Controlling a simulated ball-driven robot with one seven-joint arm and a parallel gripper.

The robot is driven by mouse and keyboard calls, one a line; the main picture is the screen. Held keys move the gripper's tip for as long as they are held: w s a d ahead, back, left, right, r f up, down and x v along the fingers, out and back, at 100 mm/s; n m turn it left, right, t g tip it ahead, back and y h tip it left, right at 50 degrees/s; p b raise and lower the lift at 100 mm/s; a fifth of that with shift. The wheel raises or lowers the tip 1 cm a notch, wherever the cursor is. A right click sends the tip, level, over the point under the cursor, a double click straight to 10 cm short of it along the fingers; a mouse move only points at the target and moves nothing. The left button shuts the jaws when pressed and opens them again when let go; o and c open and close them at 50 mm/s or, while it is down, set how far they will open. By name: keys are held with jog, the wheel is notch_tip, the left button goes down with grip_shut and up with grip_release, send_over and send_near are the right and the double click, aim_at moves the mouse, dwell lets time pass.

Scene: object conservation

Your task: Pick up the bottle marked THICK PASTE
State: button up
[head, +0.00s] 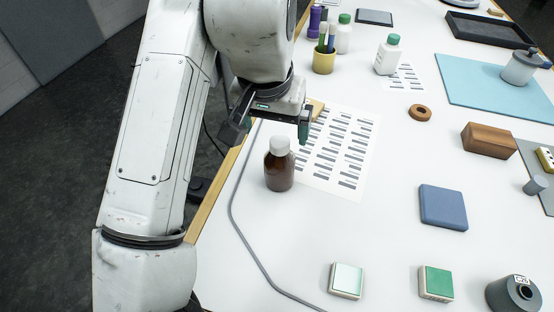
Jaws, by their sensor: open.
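No marking THICK PASTE is readable on any bottle in the head view. A brown bottle with a white cap (279,170) stands upright on the white table, near its left edge. A white bottle with a green cap (387,58) stands upright farther back, and a similar one (343,38) stands beside the yellow pen cup. My gripper (268,126) is open and empty, with its fingers spread left and right. In the picture it is just above the brown bottle's cap; I cannot tell the exact gap. It appears not to touch the bottle.
A printed label sheet (345,165) lies right of the brown bottle. A grey cable (238,232) runs along its left. The yellow cup (323,63) holds pens. A brown block (488,140), a blue pad (443,207) and a blue mat (475,85) lie right. The table's front middle is mostly clear.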

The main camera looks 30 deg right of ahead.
aim_at(280, 141)
jog(key=shift+s+p+x, duration=0.15)
jog(key=shift+s+x, duration=0.05)
jog(key=shift+x, duration=0.8)
jog(key=shift+s+p+x, duration=0.1)
jog(key=shift+s+x, duration=0.1)
jog(key=shift+x, duration=0.8)
jog(key=shift+s+p+x, duration=0.15)
jog(key=shift+x, duration=0.85)
jog(key=shift+d+f, duration=0.1)
jog(key=shift+d, duration=0.05)
grip_shut()
